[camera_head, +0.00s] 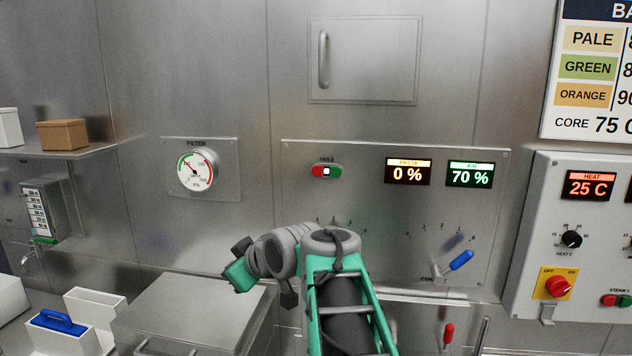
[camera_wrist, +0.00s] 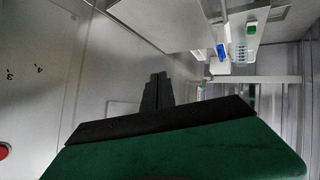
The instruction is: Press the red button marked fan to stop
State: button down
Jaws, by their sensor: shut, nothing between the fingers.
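The red fan button (camera_head: 318,171) is the left half of a small red and green switch under a "FAN" label, on the steel wall panel (camera_head: 300,152) in the head view. A small white square sits between it and the green button (camera_head: 337,171). My arm rises from the bottom of the head view and bends left; its end is below and left of the switch, apart from it. My gripper (camera_wrist: 157,92) shows in the wrist view with its dark fingers together and empty. A red round part (camera_wrist: 4,151) is cut off at that view's left edge; I cannot tell what it is.
The panel also carries two percent displays (camera_head: 408,172) and a blue-handled lever (camera_head: 460,261). A filter gauge (camera_head: 196,170) is to its left, and a heat control box (camera_head: 575,215) to its right. A steel box (camera_head: 190,310) stands below left.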

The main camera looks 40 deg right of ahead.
aim_at(318, 175)
jog(key=s+d+r+n+t+h+b, duration=0.1)
jog(key=s+d+r+n+t, duration=0.1)
jog(key=d+r, duration=0.5)
jog(key=s+d+r+n+t+h+b, duration=0.1)
jog(key=s+d+r+n+t, duration=0.1)
jog(key=d+r, duration=0.5)
jog(key=d+t, duration=0.1)
jog(key=d, duration=0.1)
jog(key=shift+s+d+r+t, duration=0.25)
jog(key=shift+s+d+t, duration=0.05)
jog(key=shift+d, duration=0.1)
jog(key=shift+w+d+p, duration=0.9)
jog(key=shift+d+p, duration=0.05)
jog(key=shift+d, duration=0.2)
jog(key=shift+w+d+p, duration=0.9)
jog(key=shift+d+p, duration=0.05)
jog(key=shift+d, duration=0.2)
jog(key=shift+w+d+p, duration=0.9)
jog(key=shift+d+p, duration=0.05)
jog(key=shift+d, duration=0.2)
jog(key=shift+d, duration=0.1)
jog(key=shift+w+d, duration=0.25)
jog(key=shift+w, duration=0.05)
